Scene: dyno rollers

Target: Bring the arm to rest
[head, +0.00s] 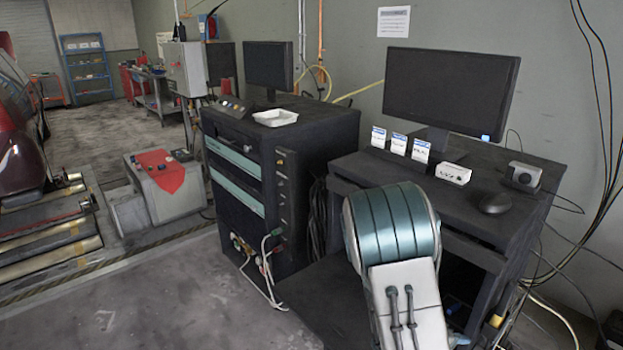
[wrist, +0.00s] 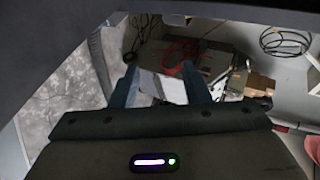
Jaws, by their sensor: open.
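My gripper (wrist: 160,80) shows in the wrist view, with its two bluish fingers spread apart. It is open, and I see nothing held between the fingers. In the head view my arm (head: 400,230) stands in front of the desk at the right, a dark teal rounded joint above a white link with two cables. My gripper is not visible in the head view.
The dark desk (head: 545,190) carries a monitor (head: 450,90), small white-and-blue boxes (head: 398,143) and a mouse (head: 495,202). A black cabinet (head: 285,140) with a white tray (head: 275,117) stands left of it. A red coiled cable (wrist: 180,52) lies beyond the fingers. Floor at left front is clear.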

